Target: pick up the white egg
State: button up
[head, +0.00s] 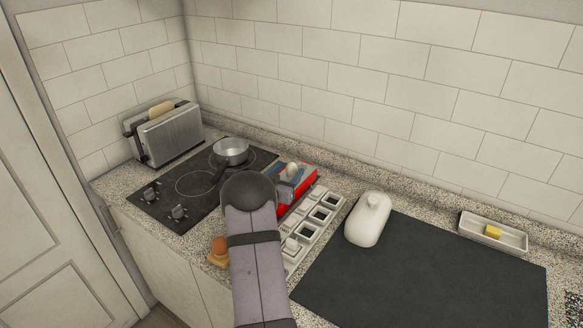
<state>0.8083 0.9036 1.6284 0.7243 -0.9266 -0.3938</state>
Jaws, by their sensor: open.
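A small pale rounded thing (292,169) shows above a red and blue box (304,182), just right of my arm's dark joint. It may be the white egg, but it is too small to be sure. A brown egg (219,244) sits in a small wooden holder at the counter's front edge, left of my arm. A white tray with square compartments (327,217) lies right of my arm. Something pale is in its near end, too unclear to name.
A cooktop (150,198) with a pot (231,151) and a toaster (170,136) stand left. A white lidded jar (367,222) stands beside a dark mat (425,275), which is mostly clear. A white dish (511,240) holding a yellow block (492,231) is at the right.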

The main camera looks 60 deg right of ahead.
jog(key=shift+d+f, duration=0.15)
jog(key=shift+d, duration=0.5)
jog(key=c, duration=1.1)
jog(key=shift+c, duration=0.2)
